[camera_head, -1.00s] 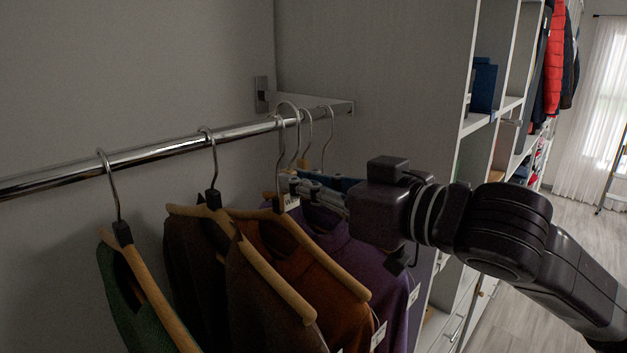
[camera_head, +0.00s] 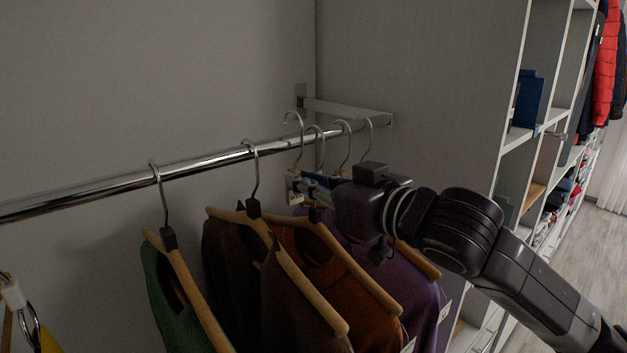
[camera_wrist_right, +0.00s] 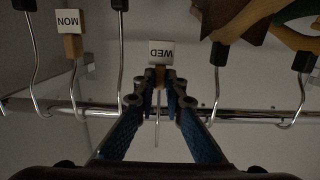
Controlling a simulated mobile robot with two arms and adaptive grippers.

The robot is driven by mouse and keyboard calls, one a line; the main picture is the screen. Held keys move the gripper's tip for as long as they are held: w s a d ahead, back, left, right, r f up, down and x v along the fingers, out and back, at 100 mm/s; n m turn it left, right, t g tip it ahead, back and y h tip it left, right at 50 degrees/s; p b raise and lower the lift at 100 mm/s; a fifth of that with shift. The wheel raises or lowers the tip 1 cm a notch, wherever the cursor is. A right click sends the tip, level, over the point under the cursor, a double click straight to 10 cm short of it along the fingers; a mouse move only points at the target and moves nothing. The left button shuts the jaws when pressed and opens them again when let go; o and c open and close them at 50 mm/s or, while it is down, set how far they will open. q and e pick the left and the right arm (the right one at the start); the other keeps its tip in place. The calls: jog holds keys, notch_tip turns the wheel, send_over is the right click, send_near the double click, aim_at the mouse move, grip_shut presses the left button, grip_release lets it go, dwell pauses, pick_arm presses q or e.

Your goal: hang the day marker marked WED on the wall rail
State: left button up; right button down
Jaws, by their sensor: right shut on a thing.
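My right gripper (camera_wrist_right: 157,88) is shut on the WED day marker (camera_wrist_right: 160,52), a white tag on a small wooden block with a metal hook. In the wrist view its lettering shows upside down. In the head view the marker's white tag (camera_head: 293,186) hangs below the wall rail (camera_head: 203,163), and its hook rises with its curl above the rail. I cannot tell whether the curl is over the rail or just in front. The hook stands between the brown and orange garments' hanger hooks, apart from both. My left gripper is not in view.
The MON marker (camera_wrist_right: 68,20) hangs on the rail between two hanger hooks. Green (camera_head: 168,285), brown, orange (camera_head: 345,275) and purple garments hang close together under the rail. Shelving (camera_head: 500,180) stands at right. A partly cut-off yellow item (camera_head: 48,342) is at lower left.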

jog(key=shift+w+a+f+b, duration=0.2)
jog(key=shift+f+b, duration=0.25)
jog(key=shift+f, duration=0.25)
jog(key=shift+w+a+f+b, duration=0.15)
jog(key=shift+f+b, duration=0.25)
jog(key=shift+f, duration=0.25)
jog(key=c, duration=1.9)
grip_release()
jog(key=shift+d, duration=0.1)
jog(key=shift+s, duration=0.1)
